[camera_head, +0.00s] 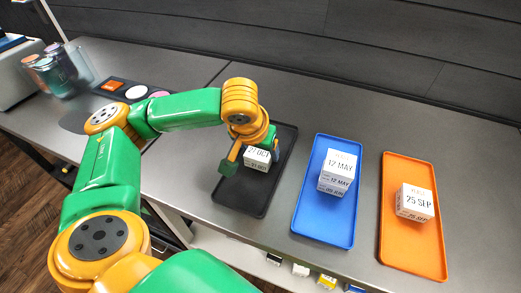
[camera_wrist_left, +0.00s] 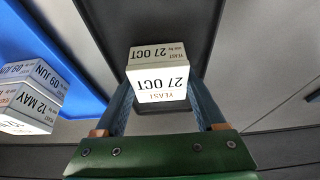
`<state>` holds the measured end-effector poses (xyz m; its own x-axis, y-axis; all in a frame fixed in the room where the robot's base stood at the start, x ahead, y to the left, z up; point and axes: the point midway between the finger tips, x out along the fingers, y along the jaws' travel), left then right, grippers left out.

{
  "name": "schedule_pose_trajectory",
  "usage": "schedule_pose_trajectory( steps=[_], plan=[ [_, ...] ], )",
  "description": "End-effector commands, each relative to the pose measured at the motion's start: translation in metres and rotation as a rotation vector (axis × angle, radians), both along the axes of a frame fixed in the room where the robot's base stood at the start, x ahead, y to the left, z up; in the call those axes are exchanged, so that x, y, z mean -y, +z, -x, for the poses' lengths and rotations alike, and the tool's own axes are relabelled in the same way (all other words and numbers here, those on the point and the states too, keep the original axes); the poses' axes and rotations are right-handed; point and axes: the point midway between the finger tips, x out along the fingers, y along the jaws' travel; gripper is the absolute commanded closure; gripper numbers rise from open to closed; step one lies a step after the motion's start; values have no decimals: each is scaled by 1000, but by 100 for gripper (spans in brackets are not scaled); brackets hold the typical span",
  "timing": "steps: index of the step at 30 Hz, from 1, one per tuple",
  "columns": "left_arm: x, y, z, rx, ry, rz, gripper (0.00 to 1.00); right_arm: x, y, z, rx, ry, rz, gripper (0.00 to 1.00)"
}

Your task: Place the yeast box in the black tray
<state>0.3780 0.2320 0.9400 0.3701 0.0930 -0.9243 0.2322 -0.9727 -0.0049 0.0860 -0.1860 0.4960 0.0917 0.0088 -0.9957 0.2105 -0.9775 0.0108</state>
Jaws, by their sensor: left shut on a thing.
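The white yeast box (camera_head: 257,158) is marked 27 OCT. My left gripper (camera_head: 246,160) is shut on it, over the black tray (camera_head: 241,198) in the head view. In the left wrist view the yeast box (camera_wrist_left: 158,84) sits between the fingers of the left gripper (camera_wrist_left: 160,92), label upside down, with the dark tray (camera_wrist_left: 190,22) behind it. I cannot tell whether the box touches the tray floor. The arm and gripper hide part of the tray and the box's left side. My right gripper is not in view.
Farther right, an orange tray (camera_head: 413,253) holds a box marked 25 SEP (camera_head: 415,202). Jars (camera_head: 57,72) stand at the far left. Small boxes (camera_head: 300,270) sit on a shelf below the counter.

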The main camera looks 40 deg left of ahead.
Motion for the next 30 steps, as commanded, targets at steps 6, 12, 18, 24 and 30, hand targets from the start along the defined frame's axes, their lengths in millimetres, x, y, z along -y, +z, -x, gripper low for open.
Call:
schedule_pose_trajectory(
  steps=[6, 12, 18, 24, 30],
  plan=[
    [0, 0, 0, 0, 1, 1, 86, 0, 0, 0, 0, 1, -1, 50],
    [0, -2, 0, -1, 1, 2, 0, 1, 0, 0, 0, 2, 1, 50],
    [1, -2, 0, 0, 1, 1, 0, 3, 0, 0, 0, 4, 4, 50],
    [3, 29, 9, 6, -2, 2, 0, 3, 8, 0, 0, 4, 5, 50],
    [9, 83, 30, 7, -2, 2, 0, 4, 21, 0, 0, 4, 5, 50]
  ],
)
